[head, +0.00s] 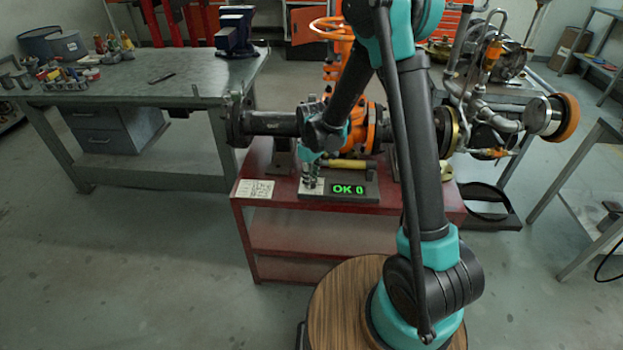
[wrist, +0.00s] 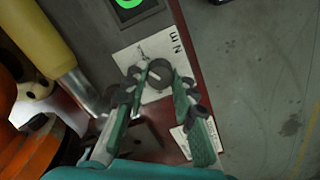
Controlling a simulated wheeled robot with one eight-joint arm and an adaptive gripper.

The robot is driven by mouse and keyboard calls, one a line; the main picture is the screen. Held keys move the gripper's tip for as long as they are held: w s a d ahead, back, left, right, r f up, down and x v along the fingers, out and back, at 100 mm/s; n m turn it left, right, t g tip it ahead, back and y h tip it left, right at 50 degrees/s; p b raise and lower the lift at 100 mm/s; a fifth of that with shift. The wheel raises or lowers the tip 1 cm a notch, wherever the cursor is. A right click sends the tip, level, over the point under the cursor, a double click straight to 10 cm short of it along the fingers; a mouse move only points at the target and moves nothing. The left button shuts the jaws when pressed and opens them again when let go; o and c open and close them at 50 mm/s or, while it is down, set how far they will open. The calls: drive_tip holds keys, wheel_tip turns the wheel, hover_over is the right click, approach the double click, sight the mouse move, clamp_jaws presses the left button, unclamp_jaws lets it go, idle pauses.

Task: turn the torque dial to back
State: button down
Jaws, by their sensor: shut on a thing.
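The torque dial (wrist: 159,74) is a small dark round knob on a white plate (wrist: 128,57) with printed marks. In the wrist view it sits between the two green-padded fingertips of my gripper (wrist: 160,79), which is shut on it. In the head view my gripper (head: 312,178) reaches down onto the plate at the left end of the grey tester unit and hides the dial. Which way the dial points I cannot tell. The tester's display (head: 348,190) reads "OK 0" in green.
The tester stands on a red cart (head: 290,218). A yellow cylinder (head: 346,164) lies behind the display. The orange valve and its pipe (head: 270,122) stand close behind. A paper label (head: 256,189) lies on the cart to the left.

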sight(312, 181)
drive_tip(key=shift+m, duration=0.9)
drive_tip(key=c, duration=1.2)
unclamp_jaws()
drive_tip(key=shift+r, duration=0.15)
wheel_tip(312, 181, up, 12)
